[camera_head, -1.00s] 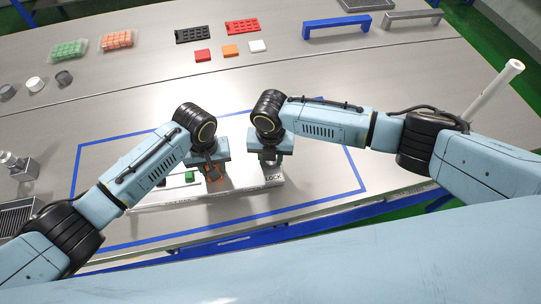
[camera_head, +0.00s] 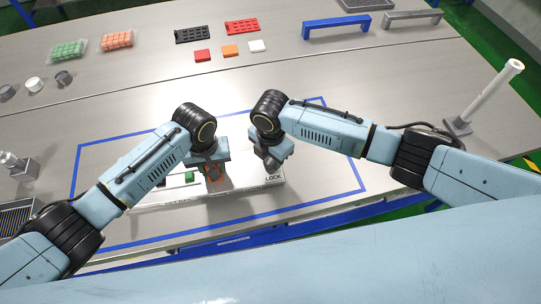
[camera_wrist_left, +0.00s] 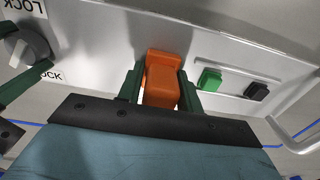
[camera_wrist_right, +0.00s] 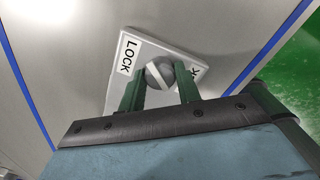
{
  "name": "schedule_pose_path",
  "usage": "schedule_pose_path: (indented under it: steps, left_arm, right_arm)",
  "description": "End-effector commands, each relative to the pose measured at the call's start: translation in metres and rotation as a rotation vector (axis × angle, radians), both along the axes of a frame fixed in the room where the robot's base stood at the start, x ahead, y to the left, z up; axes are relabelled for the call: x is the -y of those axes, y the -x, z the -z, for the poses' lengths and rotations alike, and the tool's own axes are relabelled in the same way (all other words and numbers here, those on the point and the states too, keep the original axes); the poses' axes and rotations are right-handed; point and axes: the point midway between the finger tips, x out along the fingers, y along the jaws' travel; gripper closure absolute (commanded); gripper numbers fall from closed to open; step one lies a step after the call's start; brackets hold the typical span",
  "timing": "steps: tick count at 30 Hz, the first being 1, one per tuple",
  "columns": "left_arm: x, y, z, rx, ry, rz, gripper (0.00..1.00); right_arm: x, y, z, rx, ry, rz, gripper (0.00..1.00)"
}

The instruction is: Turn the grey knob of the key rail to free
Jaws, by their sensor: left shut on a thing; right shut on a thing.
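The key rail (camera_head: 240,183) is a pale bar lying inside the blue tape outline. Its round grey knob (camera_wrist_right: 160,73) has a raised light grip bar and sits by a LOCK label (camera_wrist_right: 127,55); a second label is partly hidden by a finger. My right gripper (camera_wrist_right: 160,86) is shut on the grey knob, with its wrist twisted in the head view. My left gripper (camera_wrist_left: 160,88) is shut on an orange block (camera_wrist_left: 161,80) on the rail. The knob also shows at the left of the left wrist view (camera_wrist_left: 27,45), with a dark green finger beside it.
A green block (camera_wrist_left: 209,80) and a black block (camera_wrist_left: 256,91) sit on the rail beside the orange one. Red, orange and white small blocks, trays and a blue handle (camera_head: 336,26) lie farther back. The table between is clear.

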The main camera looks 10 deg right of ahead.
Motion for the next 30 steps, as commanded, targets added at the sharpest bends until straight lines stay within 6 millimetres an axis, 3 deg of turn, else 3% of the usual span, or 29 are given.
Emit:
schedule_pose_path:
  steps: [18, 30]
  left_arm:
    - [-0.0006, -0.0007, -0.0004, 0.001, -0.001, -0.001, 1.00]
    - [-0.0008, -0.0007, -0.0003, 0.001, -0.001, -0.002, 1.00]
  right_arm:
    - [0.0000, 0.0016, 0.0000, -0.002, 0.000, 0.578, 0.90]
    - [0.0002, 0.0017, -0.0003, -0.002, 0.000, 0.836, 0.90]
